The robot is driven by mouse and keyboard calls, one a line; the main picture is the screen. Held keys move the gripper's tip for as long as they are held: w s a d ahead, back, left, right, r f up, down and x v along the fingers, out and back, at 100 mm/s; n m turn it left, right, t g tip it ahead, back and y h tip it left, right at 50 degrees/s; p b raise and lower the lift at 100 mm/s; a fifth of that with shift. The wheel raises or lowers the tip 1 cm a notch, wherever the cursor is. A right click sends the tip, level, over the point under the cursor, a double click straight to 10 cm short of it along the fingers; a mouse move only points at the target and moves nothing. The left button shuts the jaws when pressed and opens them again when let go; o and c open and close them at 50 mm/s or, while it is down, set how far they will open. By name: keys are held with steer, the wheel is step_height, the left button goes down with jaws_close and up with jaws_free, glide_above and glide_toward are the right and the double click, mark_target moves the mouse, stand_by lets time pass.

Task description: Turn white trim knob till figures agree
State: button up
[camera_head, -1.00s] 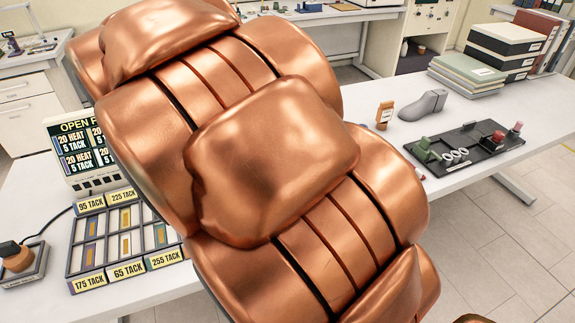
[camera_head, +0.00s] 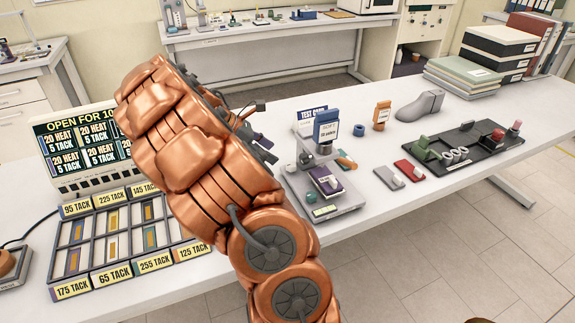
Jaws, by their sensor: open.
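My gripper (camera_head: 256,138) shows only in part, as dark finger pieces beyond my copper arm. It is open, and no object shows between its fingers. A test card (camera_head: 309,117) stands behind. I cannot pick out a white trim knob for certain.
A tack-sample tray (camera_head: 100,246) and a display board (camera_head: 80,148) stand at left. Right of the tester are a grey block (camera_head: 384,177), a red block (camera_head: 405,170), a grey shoe form (camera_head: 420,106) and a black tray (camera_head: 470,150). White tabletop is bare at front right.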

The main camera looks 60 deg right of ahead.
mark_target(290, 165)
steer(key=p+x, duration=0.2)
steer(key=x, duration=0.5)
steer(key=shift+s+d+f, duration=0.2)
steer(key=shift+d+f, duration=0.05)
steer(key=shift+f, duration=0.1)
jaws_close()
